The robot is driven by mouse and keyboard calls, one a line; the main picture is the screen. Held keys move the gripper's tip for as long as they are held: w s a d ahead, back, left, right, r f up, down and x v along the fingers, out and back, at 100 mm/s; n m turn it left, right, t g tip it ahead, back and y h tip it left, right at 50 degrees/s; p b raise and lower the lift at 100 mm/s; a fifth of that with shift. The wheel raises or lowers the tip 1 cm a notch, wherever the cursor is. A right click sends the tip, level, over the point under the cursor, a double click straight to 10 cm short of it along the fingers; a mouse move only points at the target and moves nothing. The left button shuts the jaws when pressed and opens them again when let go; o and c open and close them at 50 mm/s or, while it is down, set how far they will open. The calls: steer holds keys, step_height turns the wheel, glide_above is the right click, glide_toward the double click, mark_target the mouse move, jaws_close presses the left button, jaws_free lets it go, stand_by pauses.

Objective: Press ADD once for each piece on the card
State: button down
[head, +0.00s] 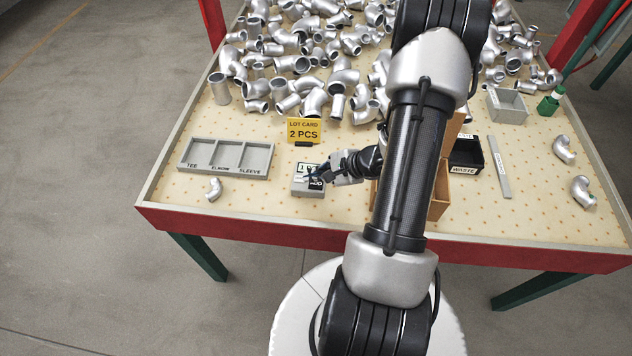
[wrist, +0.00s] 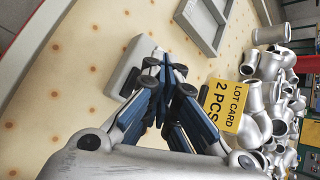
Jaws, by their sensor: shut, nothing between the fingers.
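The yellow lot card (head: 304,131) stands on the table and reads "2 PCS"; it also shows in the wrist view (wrist: 226,106). The small grey counter box (head: 307,191) sits in front of the card, with a pale display on top and a dark button label partly covered by my fingers. The display figures are too small and partly hidden to read surely. My gripper (head: 312,178) is shut and empty, its fingertips over the box. In the wrist view the shut fingertips (wrist: 164,68) overlap the box (wrist: 138,62); whether they touch the button I cannot tell.
A three-compartment tray (head: 226,173) marked TEE, ELBOW, SLEEVE lies left, with one elbow fitting (head: 214,190) in front. Many metal fittings (head: 313,100) are heaped behind. A black WASTE bin (head: 466,155), a grey box (head: 507,105) and a green bottle (head: 550,101) stand right.

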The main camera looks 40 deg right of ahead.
mark_target(315, 186)
steer(key=shift+r+p, duration=1.1)
steer(key=shift+r, duration=1.05)
